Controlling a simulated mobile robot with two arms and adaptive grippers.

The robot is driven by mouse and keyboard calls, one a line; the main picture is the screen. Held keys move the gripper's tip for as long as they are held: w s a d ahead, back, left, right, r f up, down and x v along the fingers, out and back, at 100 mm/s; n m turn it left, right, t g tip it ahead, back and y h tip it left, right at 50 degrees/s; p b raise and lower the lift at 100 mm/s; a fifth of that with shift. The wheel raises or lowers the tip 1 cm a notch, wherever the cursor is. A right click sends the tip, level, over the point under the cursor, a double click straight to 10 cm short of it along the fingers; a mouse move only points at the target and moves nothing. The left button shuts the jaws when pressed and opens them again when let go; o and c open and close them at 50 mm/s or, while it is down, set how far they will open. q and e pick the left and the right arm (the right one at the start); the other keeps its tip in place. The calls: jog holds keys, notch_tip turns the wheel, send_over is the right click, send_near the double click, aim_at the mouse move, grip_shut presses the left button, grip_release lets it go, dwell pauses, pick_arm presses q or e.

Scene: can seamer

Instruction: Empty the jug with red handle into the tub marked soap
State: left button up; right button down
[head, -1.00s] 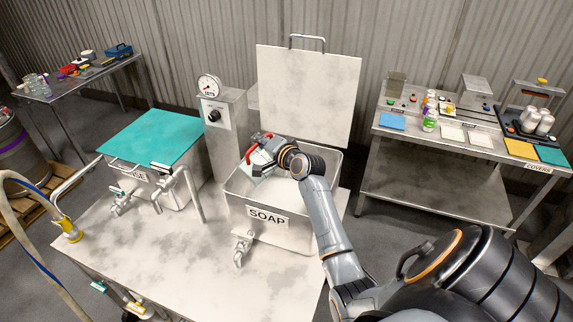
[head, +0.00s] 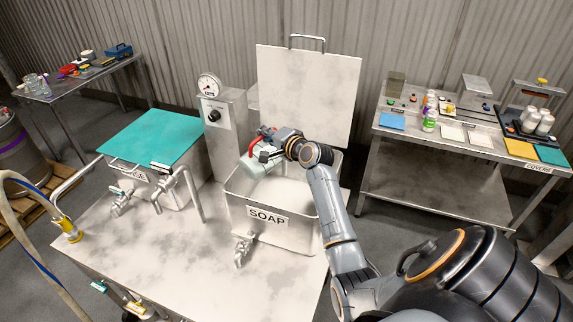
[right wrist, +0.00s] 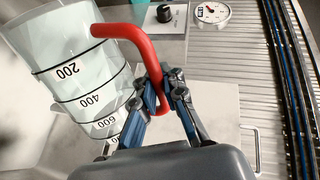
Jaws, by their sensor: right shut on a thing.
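The clear jug (head: 258,168) with a red handle (head: 252,148) is over the open tub marked soap (head: 283,232), near its back left. In the right wrist view, the jug (right wrist: 70,60) is steeply tilted, its markings upside down, with pale contents showing inside. My right gripper (head: 268,151) is shut on the red handle, which also shows between its fingers in the right wrist view (right wrist: 135,50). I cannot tell whether anything pours out. My left gripper is not in view.
The soap tub's lid (head: 308,95) stands upright behind it. A gauge post (head: 222,130) stands at the tub's back left. A teal-lidded tub (head: 150,138) and pipes with taps (head: 185,180) are at the left. The table front (head: 190,270) is clear.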

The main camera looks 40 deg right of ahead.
jog(key=shift+r, duration=0.15)
jog(key=shift+d+r+m+y, duration=0.15)
jog(key=shift+d+r+m, duration=0.15)
jog(key=shift+d, duration=0.25)
jog(key=shift+d+r+m+y, duration=0.2)
jog(key=shift+d+m, duration=0.2)
jog(key=shift+d, duration=0.15)
jog(key=shift+d+r+m+y, duration=0.2)
jog(key=shift+d+m, duration=0.15)
jog(key=shift+d, duration=0.25)
jog(key=shift+d+r+m+y, duration=0.15)
jog(key=shift+d+m, duration=0.2)
jog(key=shift+d, duration=0.2)
jog(key=shift+a, duration=0.1)
jog(key=shift+d+r+m, duration=0.2)
jog(key=shift+d+m, duration=0.5)
jog(key=shift+d, duration=0.65)
jog(key=shift+a, duration=0.15)
